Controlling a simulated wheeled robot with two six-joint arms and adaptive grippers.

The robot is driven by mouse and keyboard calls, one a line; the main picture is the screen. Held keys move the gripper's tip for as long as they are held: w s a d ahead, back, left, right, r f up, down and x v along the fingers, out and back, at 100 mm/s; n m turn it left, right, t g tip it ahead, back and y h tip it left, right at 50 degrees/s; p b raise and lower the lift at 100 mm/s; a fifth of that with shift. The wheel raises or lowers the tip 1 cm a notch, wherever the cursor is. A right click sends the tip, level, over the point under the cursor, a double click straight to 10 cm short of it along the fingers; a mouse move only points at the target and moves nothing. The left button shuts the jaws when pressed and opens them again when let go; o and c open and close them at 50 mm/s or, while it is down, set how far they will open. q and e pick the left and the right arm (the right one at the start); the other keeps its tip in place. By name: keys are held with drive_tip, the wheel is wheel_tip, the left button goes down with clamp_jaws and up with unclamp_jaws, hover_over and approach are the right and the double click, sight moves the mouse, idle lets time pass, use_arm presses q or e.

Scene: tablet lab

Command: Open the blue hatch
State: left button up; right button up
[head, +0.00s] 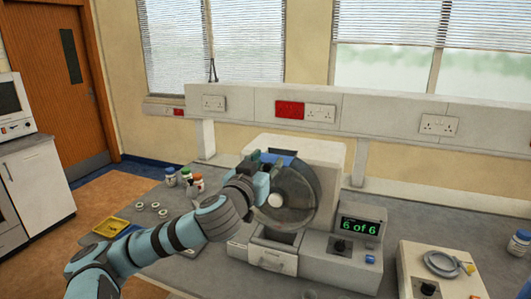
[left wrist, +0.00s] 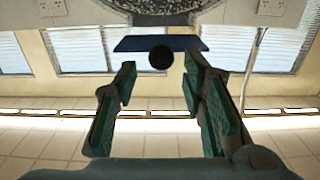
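The blue hatch (head: 287,157) is on top of the off-white tablet machine (head: 325,155), above its round clear drum (head: 295,200). It looks closed. My left gripper (head: 264,157) is at the top of the machine, beside the hatch, and hides part of it. In the left wrist view the hatch (left wrist: 133,44) is a flat blue bar with a dark round knob (left wrist: 160,58). The left gripper's green-padded fingers (left wrist: 160,70) are apart, one on each side of the knob, with no visible contact. My right gripper is in neither view.
A display reading "6 of 6" (head: 360,226) stands right of the drum, and a white drawer front (head: 274,260) is below it. Several small bottles (head: 186,176) and a yellow tray (head: 111,227) are on the left. A beige device (head: 440,275) is at the right.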

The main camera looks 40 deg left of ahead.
use_arm(q)
wheel_tip(320, 180, up, 8)
drive_tip(key=shift+r, duration=0.1)
idle(0.5)
